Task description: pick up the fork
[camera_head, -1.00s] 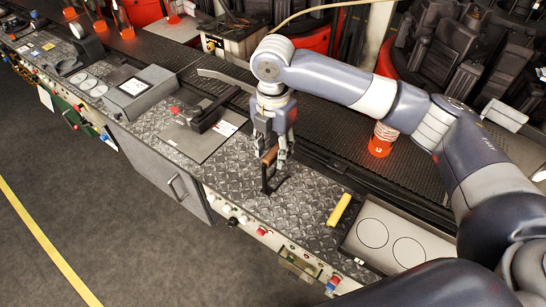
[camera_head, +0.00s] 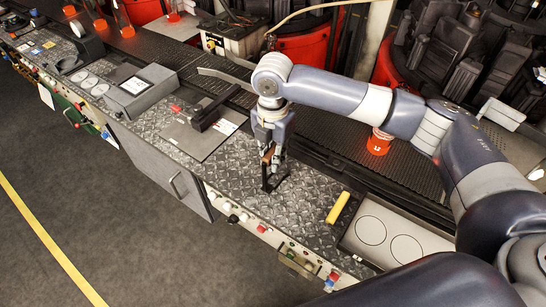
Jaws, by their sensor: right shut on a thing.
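The fork stands on the diamond-plate bench top, below my right gripper. It has a brown handle and a black lower part (camera_head: 267,183) that spreads at the bottom. My right gripper (camera_head: 271,158) points down from above and is shut on the upper part of the fork, at the brown handle. The fingers hide part of the handle. The fork's lower end is at the bench surface; I cannot tell whether it touches. My left gripper is not in view.
A yellow bar (camera_head: 338,208) lies right of the fork. Beyond it is a plate with two circles (camera_head: 387,239). A black-handled tool (camera_head: 212,111) lies on a grey plate to the left. An orange-and-white container (camera_head: 379,142) stands behind.

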